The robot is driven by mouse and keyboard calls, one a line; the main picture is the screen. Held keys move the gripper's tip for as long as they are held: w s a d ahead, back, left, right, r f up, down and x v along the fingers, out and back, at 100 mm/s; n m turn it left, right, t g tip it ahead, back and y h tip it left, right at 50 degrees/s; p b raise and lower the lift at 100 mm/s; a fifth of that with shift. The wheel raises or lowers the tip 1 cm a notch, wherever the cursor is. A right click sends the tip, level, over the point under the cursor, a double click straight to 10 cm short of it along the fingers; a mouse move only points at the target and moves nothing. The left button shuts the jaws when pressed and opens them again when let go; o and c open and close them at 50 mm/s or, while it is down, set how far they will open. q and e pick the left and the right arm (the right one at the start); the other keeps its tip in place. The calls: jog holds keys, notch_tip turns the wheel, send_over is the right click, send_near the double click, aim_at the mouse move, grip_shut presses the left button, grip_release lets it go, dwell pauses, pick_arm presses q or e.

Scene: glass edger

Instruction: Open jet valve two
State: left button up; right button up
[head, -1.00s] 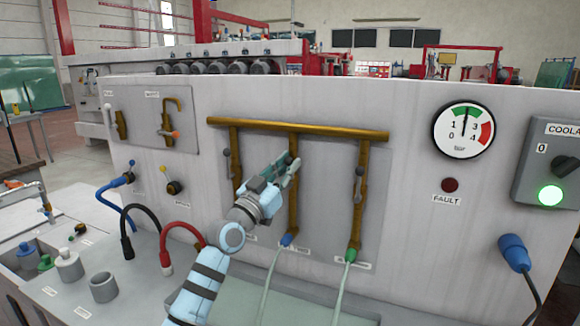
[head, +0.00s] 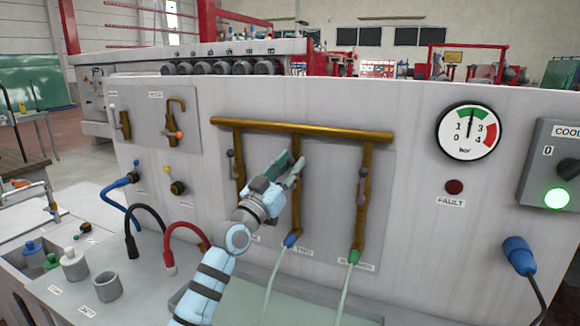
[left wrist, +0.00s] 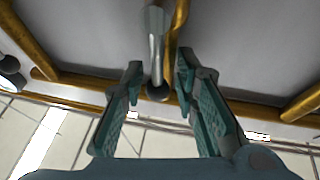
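Jet valve two sits on the middle brass pipe (head: 297,208), above a label reading "TWO" (head: 304,248) and a blue hose fitting (head: 291,240). In the head view its lever is mostly hidden by my left gripper (head: 295,165). The left wrist view shows a grey lever (left wrist: 157,50) with a dark rounded end, between the two teal fingers of my left gripper (left wrist: 159,80). The fingers are apart, with a gap visible on both sides of the lever. My right gripper is not in view.
Similar levers sit on the left pipe (head: 238,178) and right pipe (head: 363,200), close on either side. A brass manifold (head: 345,134) runs across the top. A pressure gauge (head: 469,132) and fault lamp (head: 454,187) are to the right. Hoses rise from the ledge below.

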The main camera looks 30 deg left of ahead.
pick_arm(q)
jog(key=shift+s+f, duration=0.1)
jog(key=v, duration=0.7)
jog(key=shift+s, duration=0.15)
